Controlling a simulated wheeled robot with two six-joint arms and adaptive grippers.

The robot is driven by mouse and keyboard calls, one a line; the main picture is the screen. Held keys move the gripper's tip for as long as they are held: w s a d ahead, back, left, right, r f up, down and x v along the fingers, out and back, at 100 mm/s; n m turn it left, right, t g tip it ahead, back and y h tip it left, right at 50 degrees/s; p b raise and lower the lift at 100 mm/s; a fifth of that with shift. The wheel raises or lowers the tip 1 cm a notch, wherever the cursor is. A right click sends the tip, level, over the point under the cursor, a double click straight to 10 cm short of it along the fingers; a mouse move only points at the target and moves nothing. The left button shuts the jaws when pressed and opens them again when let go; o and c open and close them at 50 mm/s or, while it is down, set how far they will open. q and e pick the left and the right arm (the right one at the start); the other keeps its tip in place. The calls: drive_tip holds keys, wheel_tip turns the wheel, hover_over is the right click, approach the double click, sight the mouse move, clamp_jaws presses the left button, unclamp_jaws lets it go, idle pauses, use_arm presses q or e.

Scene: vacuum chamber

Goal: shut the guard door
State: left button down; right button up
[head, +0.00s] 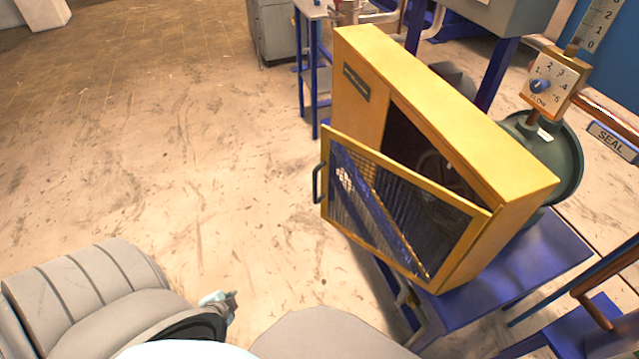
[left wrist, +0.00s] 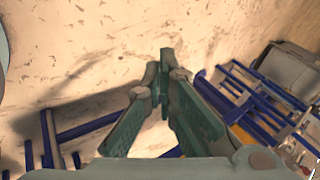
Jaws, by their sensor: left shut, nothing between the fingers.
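The guard door (head: 390,208) is a yellow frame with a dark see-through mesh panel. It stands partly open on the front of a yellow guard box (head: 450,100), hinged at its right edge, with its free left edge swung out. A dark bar handle (head: 318,183) is on that free edge. My left gripper (head: 232,304) shows small at the bottom of the head view, below and left of the door, apart from it. In the left wrist view its green fingers (left wrist: 166,68) are shut and empty over the floor. My right gripper is not in view.
The box stands on a blue table (head: 530,262). Behind it are a dark green round vessel (head: 560,160) and a flow dial (head: 552,84). A grey cabinet (head: 275,32) stands at the back. The floor (head: 200,150) left of the door is clear.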

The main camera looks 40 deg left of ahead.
use_arm(q)
drive_tip(key=w+a+m+t+b, duration=0.3)
drive_tip(key=w+t+b, duration=0.15)
drive_tip(key=w, duration=0.35)
drive_tip(key=m+t+h+b, duration=0.3)
drive_tip(key=m+t+b, duration=0.5)
drive_tip(key=b, duration=0.2)
approach(314, 191)
drive_tip(key=w+p, duration=0.1)
drive_tip(key=w, duration=0.3)
drive_tip(key=w+p, duration=0.1)
drive_tip(key=w, duration=0.2)
drive_tip(key=shift+a+p, duration=0.3)
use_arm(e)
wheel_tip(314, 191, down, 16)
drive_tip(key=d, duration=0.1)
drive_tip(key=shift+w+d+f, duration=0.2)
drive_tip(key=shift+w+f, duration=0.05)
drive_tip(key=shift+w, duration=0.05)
